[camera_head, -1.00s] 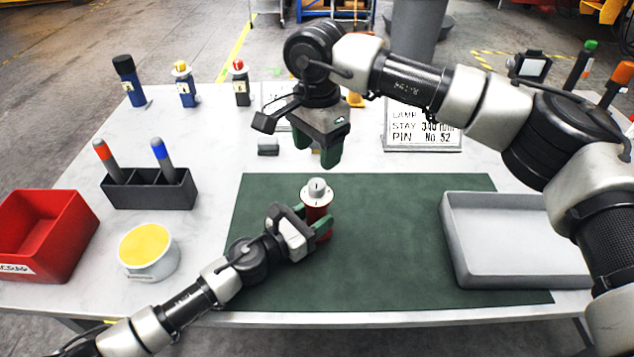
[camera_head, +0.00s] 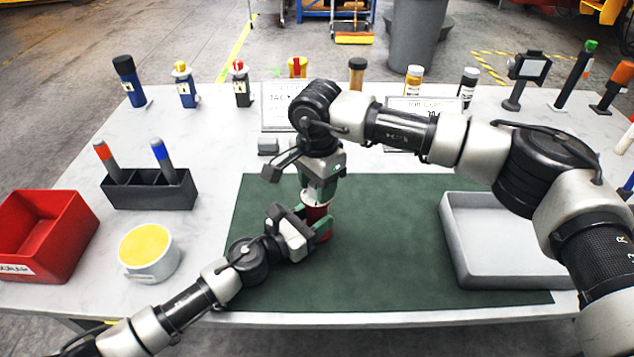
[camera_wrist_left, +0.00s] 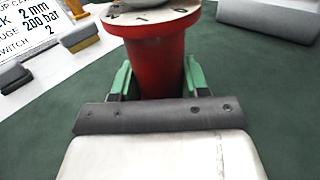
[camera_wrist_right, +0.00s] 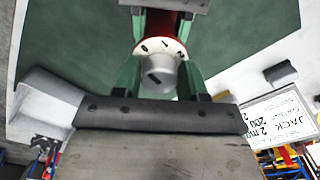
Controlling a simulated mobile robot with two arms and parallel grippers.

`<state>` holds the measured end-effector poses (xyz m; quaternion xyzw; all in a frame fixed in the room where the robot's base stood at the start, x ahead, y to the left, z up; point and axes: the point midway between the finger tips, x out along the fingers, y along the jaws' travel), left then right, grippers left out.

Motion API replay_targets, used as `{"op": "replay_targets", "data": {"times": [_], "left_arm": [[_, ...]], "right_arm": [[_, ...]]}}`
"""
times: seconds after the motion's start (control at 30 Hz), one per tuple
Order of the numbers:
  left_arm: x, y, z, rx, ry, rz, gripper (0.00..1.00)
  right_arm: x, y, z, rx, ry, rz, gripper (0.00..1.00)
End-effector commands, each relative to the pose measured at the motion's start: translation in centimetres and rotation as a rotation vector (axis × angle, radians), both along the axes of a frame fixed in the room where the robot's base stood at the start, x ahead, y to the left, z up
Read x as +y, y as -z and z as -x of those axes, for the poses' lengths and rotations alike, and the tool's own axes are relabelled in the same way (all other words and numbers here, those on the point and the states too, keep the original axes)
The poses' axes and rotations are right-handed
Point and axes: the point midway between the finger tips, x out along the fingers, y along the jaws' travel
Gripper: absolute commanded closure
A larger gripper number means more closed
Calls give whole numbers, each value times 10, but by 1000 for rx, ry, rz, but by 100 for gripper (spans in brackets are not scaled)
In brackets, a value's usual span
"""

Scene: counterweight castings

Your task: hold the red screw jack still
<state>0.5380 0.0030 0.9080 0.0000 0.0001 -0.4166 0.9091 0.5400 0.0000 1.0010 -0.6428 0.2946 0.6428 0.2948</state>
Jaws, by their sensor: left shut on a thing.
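The red screw jack (camera_head: 317,213) stands upright on the green mat (camera_head: 420,250), its top partly hidden by my right gripper. My left gripper (camera_head: 313,226) is low and shut on the red body, one green finger on each side, as the left wrist view also shows (camera_wrist_left: 157,75). My right gripper (camera_head: 318,190) is above, pointing down. In the right wrist view its green fingers (camera_wrist_right: 160,78) stand on either side of the jack's grey knob (camera_wrist_right: 158,72), above the white numbered dial (camera_wrist_right: 160,47). I cannot tell whether they press on it.
A grey tray (camera_head: 450,240) lies at the right. A red bin (camera_head: 75,235), a yellow-filled pot (camera_head: 150,268) and a dark holder with two markers (camera_head: 150,193) are at the left. Sign plates and several bottles line the back. The mat between jack and tray is clear.

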Motion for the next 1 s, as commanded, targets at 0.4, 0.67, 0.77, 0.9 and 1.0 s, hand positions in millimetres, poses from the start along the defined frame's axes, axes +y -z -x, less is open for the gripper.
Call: {"op": "replay_targets", "data": {"times": [0.4,0.67,0.77,0.9,1.0], "left_arm": [[0,0,0,1,-1,-1,100],[0,0,0,1,-1,-1,100],[0,0,0,1,-1,-1,100],[0,1,0,1,-1,-1,100],[0,1,0,1,-1,-1,100]], "right_arm": [[0,-1,0,0,15,0,89],[0,-1,0,0,124,0,89],[0,-1,0,0,200,0,89],[0,-1,0,1,326,-1,89],[0,-1,0,1,422,-1,89]]}}
